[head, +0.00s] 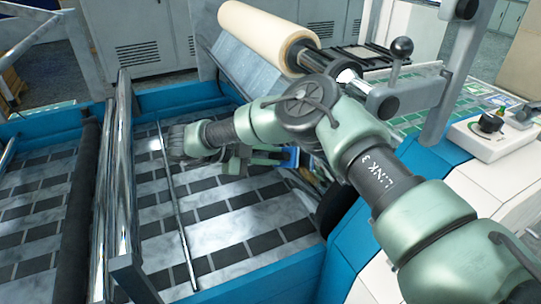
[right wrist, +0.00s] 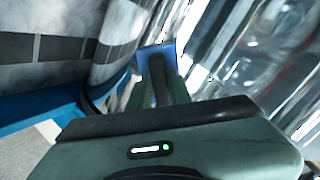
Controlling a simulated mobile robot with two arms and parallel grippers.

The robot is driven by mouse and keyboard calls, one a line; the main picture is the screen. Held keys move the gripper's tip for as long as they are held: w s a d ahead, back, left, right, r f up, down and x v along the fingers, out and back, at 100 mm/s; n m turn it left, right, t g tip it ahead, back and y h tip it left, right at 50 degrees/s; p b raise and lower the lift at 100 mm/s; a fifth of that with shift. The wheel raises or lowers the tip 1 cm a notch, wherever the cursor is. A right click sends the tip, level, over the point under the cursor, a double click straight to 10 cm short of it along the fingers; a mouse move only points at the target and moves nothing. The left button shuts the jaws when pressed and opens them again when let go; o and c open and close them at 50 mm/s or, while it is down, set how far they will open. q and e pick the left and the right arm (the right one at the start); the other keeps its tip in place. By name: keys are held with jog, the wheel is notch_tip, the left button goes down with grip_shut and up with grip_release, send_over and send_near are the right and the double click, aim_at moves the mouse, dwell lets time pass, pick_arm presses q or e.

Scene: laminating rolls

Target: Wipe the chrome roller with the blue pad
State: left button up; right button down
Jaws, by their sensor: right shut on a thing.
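The blue pad (head: 291,157) shows as a small patch beside my right arm in the head view. In the right wrist view the blue pad (right wrist: 155,55) sits at the tip of my right gripper (right wrist: 157,78), which is shut on it. In the head view the right gripper (head: 272,157) is partly hidden by my arm. A shiny, streaked chrome surface (right wrist: 265,60) fills the right of the wrist view, close beside the pad; I cannot tell if they touch. A tall chrome cylinder (head: 122,165) shows at left in the head view, away from the pad. My left gripper is not in view.
A cream roll (head: 262,35) lies above a grey sloping panel. A black-knobbed lever (head: 400,58) and a control box (head: 490,130) stand at right. A thin rod (head: 175,205) crosses the patterned web (head: 220,235) inside blue side walls. A dark roller (head: 80,215) is at left.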

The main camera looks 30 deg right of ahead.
jog(key=shift+x, duration=1.05)
